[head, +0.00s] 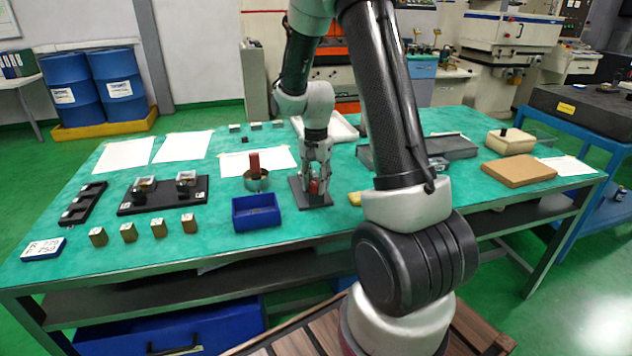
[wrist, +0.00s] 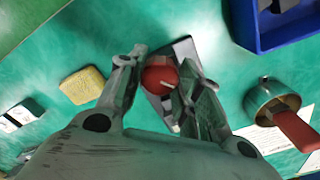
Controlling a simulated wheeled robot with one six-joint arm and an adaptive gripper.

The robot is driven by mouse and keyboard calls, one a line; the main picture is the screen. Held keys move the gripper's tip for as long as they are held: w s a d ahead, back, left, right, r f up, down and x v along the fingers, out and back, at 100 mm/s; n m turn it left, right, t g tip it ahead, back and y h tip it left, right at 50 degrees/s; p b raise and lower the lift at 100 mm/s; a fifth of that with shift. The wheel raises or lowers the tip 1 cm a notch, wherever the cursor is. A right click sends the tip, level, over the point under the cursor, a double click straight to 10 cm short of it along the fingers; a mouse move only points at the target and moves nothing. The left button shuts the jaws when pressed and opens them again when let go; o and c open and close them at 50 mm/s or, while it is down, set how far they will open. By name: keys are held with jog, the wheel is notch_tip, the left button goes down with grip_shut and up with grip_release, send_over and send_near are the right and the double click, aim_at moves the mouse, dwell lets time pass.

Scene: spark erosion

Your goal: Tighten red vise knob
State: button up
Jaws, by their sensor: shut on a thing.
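The red vise knob (wrist: 160,78) shows in the wrist view as a round red cap with a pale line on it. It sits between the two fingers of my gripper (wrist: 158,80), which is shut on it. In the head view my gripper (head: 316,180) points straight down over the small vise (head: 302,190), and a bit of the red knob (head: 314,187) shows between the fingers. The vise's dark base (wrist: 187,50) shows behind the knob in the wrist view. The fingers hide much of the vise.
Left of the vise are a blue bin (head: 256,211) and a metal cup with a red handle (head: 256,178). A yellow sponge-like block (wrist: 82,85) lies close on the other side. Several small brass blocks (head: 129,232) stand along the front left. My arm covers the table's middle right.

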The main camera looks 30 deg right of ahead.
aim_at(316, 183)
jog(key=shift+m, duration=0.8)
jog(key=o, duration=1)
jog(key=shift+o, duration=0.2)
notch_tip(316, 183, up, 12)
